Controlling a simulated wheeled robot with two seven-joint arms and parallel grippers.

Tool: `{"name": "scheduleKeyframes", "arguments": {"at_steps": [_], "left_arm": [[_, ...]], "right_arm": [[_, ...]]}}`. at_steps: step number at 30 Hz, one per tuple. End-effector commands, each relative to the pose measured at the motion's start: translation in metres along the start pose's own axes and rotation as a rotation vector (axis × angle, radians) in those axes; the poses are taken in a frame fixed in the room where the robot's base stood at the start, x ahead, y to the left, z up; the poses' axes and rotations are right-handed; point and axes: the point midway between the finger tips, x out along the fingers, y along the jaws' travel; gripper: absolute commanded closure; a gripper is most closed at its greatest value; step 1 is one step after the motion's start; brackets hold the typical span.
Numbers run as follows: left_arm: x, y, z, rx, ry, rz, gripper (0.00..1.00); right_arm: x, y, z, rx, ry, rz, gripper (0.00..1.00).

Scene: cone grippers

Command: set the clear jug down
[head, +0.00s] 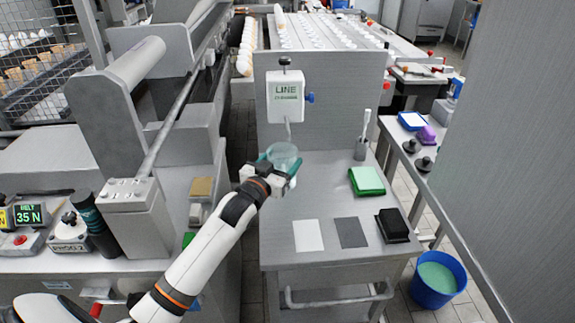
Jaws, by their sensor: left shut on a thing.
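The clear jug (284,155) is held above the back left part of the grey bench (324,192), below the spout of the white dispenser marked LINE (286,93). My left gripper (277,170) is shut on the jug, reaching in from the left. The jug looks roughly upright. Its lower part is hidden by the gripper, and I cannot tell whether its base touches the bench. My right gripper is not in view.
A white sheet (308,235), a grey pad (351,232) and a black block (392,225) lie along the bench front. A green cloth stack (367,181) and grey holder (361,150) stand right. A blue bucket (438,277) is on the floor. The bench middle is clear.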

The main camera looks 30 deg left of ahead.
Motion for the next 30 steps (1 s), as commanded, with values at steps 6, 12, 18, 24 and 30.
{"name": "scheduleKeyframes", "arguments": {"at_steps": [6, 12, 18, 24, 30], "left_arm": [[0.032, 0.000, 0.001, 0.000, -0.003, 0.000, 0.67], [0.035, -0.001, -0.011, -0.001, 0.001, 0.000, 0.67], [0.034, -0.001, -0.034, -0.001, -0.001, 0.000, 0.67], [0.034, -0.001, -0.035, 0.000, -0.003, 0.000, 0.67], [0.034, -0.001, -0.039, 0.000, 0.001, 0.000, 0.26]], "right_arm": [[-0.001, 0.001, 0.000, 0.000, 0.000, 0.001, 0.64], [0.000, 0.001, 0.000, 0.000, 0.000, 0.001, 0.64], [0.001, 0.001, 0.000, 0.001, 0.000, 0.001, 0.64], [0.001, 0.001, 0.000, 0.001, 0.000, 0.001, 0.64], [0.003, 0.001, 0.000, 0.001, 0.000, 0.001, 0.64]]}}
